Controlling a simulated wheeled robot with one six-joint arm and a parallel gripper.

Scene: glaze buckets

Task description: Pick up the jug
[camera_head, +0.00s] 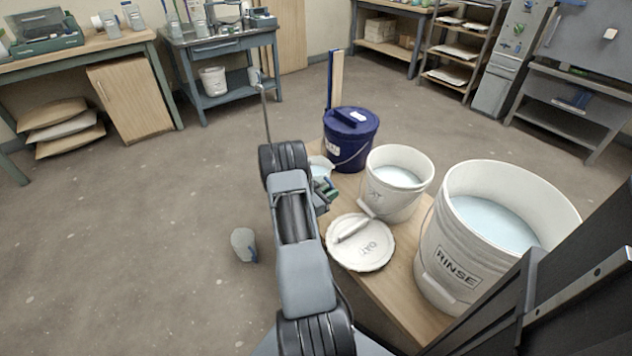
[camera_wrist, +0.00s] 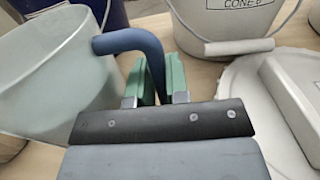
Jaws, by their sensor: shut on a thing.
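The jug (camera_wrist: 45,75) is a pale, cloudy vessel with a blue curved handle (camera_wrist: 128,42). It fills the left of the wrist view. In the head view a little of the jug (camera_head: 319,165) shows beside my arm, near the blue bucket; the rest is hidden. My gripper (camera_wrist: 158,78) has green finger pads, and the handle runs down between them. The gripper is shut on the handle. In the head view my gripper (camera_head: 326,192) is partly hidden by my arm. I cannot tell whether the jug's base touches the bench.
On the wooden bench (camera_head: 390,290) stand a lidded dark blue bucket (camera_head: 345,145), a white bucket (camera_head: 385,200) and a large bucket (camera_head: 450,265) marked RINSE. A white lid (camera_head: 362,255) lies in front. A grey container (camera_head: 243,243) is on the floor. Open floor lies left.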

